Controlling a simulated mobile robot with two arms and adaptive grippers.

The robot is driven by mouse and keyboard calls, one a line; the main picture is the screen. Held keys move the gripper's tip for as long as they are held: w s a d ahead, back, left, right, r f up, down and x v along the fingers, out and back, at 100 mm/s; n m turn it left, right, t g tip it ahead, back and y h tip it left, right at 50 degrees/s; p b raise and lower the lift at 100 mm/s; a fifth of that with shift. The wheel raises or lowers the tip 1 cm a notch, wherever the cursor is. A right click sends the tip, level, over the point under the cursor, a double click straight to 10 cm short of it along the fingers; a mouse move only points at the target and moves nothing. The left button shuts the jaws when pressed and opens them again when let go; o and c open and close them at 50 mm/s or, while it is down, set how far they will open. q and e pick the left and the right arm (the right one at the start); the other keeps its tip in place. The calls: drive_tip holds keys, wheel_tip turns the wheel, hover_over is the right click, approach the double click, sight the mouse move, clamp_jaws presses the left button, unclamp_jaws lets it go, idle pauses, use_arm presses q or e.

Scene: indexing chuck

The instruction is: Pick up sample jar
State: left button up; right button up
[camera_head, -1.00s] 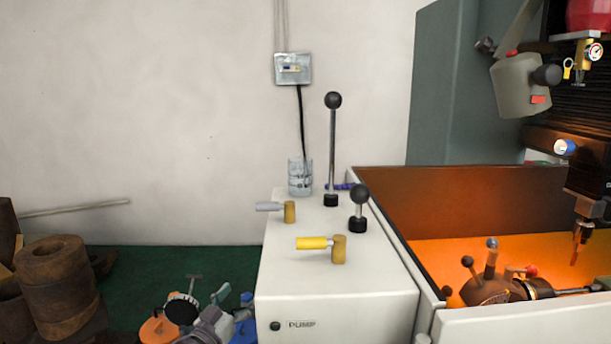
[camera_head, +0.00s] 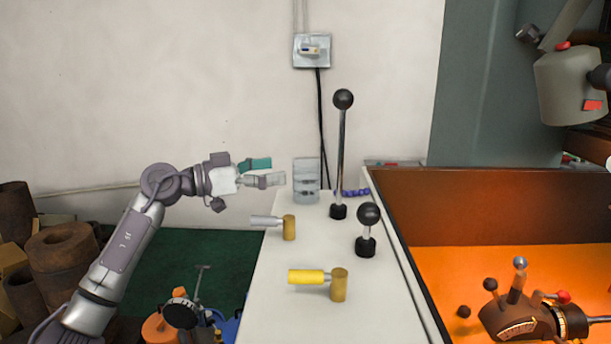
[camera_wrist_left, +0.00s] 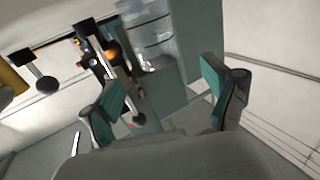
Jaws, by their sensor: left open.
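The sample jar (camera_head: 306,180) is a clear, see-through cylinder with banded walls. It stands upright at the back of the white pump cabinet, left of the tall black-knobbed lever. My left gripper (camera_head: 267,171) is just left of the jar, roughly level with it, fingers pointing right toward it. Its teal-padded fingers are open, empty and apart from the jar. In the left wrist view, the jar (camera_wrist_left: 150,38) shows beyond the open fingers (camera_wrist_left: 165,95), near the top middle and tilted in the picture. My right gripper is not in view.
On the white cabinet (camera_head: 275,322) stand the tall lever (camera_head: 341,150), a short black-knobbed lever (camera_head: 367,230) and two brass fittings, one with a grey handle (camera_head: 288,228), one yellow (camera_head: 310,277). An orange machine tray (camera_head: 440,290) lies right. Rusty cylinders (camera_head: 62,252) stand left.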

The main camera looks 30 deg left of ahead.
sight(294, 166)
use_arm(q)
drive_tip(key=shift+w+d+f, duration=0.15)
drive_tip(key=shift+w+d, duration=0.2)
drive_tip(key=shift+w, duration=0.25)
drive_tip(key=shift+w+d+f, duration=0.1)
drive_tip(key=shift+w+d, duration=0.2)
drive_tip(key=shift+w, duration=0.25)
drive_tip(key=shift+w+d+p, duration=0.2)
drive_tip(key=shift+w+p, duration=0.1)
drive_tip(key=shift+w+d+r+p, duration=0.25)
drive_tip(key=shift+d+p, duration=0.1)
drive_tip(key=shift+d, duration=0.1)
drive_tip(key=shift+w+d+r+p, duration=0.1)
drive_tip(key=shift+w+d+p, duration=0.1)
drive_tip(key=shift+d+p, duration=0.2)
drive_tip(key=shift+x, duration=1.15)
drive_tip(key=shift+w+d+f+p, duration=0.15)
drive_tip(key=shift+d+f+p, duration=0.05)
drive_tip(key=shift+d+p, duration=0.1)
drive_tip(key=shift+a, duration=0.15)
drive_tip(key=c, duration=1.2)
drive_tip(key=shift+c, duration=0.5)
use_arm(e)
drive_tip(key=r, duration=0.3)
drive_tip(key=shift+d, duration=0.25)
